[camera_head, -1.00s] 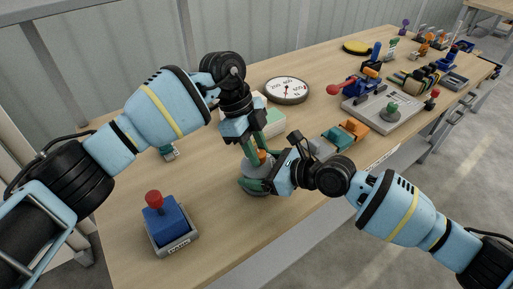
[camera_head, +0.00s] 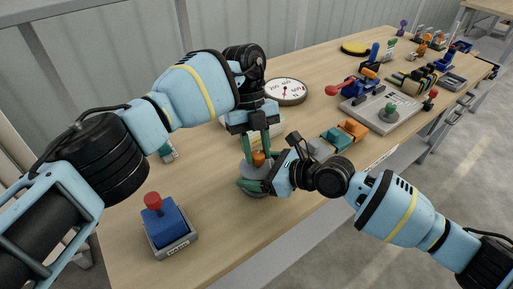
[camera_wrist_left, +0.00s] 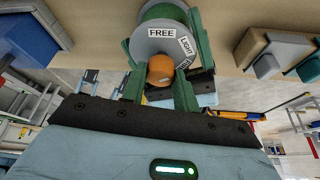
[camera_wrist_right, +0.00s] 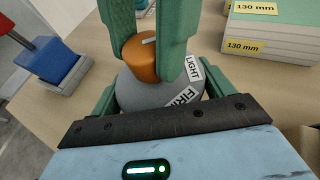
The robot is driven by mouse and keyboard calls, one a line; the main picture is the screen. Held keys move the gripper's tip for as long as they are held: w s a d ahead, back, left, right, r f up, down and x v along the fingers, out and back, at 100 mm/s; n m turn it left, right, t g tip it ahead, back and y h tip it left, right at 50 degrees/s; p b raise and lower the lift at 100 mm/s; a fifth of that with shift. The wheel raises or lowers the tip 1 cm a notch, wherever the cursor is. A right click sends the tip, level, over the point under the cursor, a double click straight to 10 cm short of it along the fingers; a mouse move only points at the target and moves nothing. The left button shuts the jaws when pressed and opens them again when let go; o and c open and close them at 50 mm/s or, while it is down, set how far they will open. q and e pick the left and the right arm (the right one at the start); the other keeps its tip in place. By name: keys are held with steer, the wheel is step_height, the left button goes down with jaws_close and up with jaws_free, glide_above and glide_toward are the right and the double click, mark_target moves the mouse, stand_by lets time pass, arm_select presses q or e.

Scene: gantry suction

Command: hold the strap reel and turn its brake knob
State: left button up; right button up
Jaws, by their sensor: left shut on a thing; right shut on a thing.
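The strap reel (camera_head: 252,186) is a grey disc-shaped body on the table. Its top carries labels FREE, LIGHT and a third partly hidden one, which show in the left wrist view (camera_wrist_left: 155,42). An orange brake knob (camera_wrist_right: 140,60) stands on top of it. My left gripper (camera_head: 259,158) comes down from above, its green fingers shut on the knob from both sides. My right gripper (camera_head: 256,186) is low at the front right, its green fingers shut around the reel's body. The right wrist view shows those fingers on both sides of the reel.
A blue block with a red knob (camera_head: 168,222) stands in a grey tray at the front left. A round dial (camera_head: 286,91) and pale green blocks (camera_wrist_right: 272,25) labelled 130 mm lie behind the reel. Teal and orange blocks (camera_head: 345,134) are to the right. The table's front edge is close.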

mark_target(257, 152)
stand_by(0.3)
arm_select(q)
steer(key=o, duration=1)
step_height(257, 152, up, 10)
steer(key=shift+r, duration=0.1)
stand_by(0.3)
arm_select(e)
steer(key=o, duration=1.5)
steer(key=shift+o, duration=0.2)
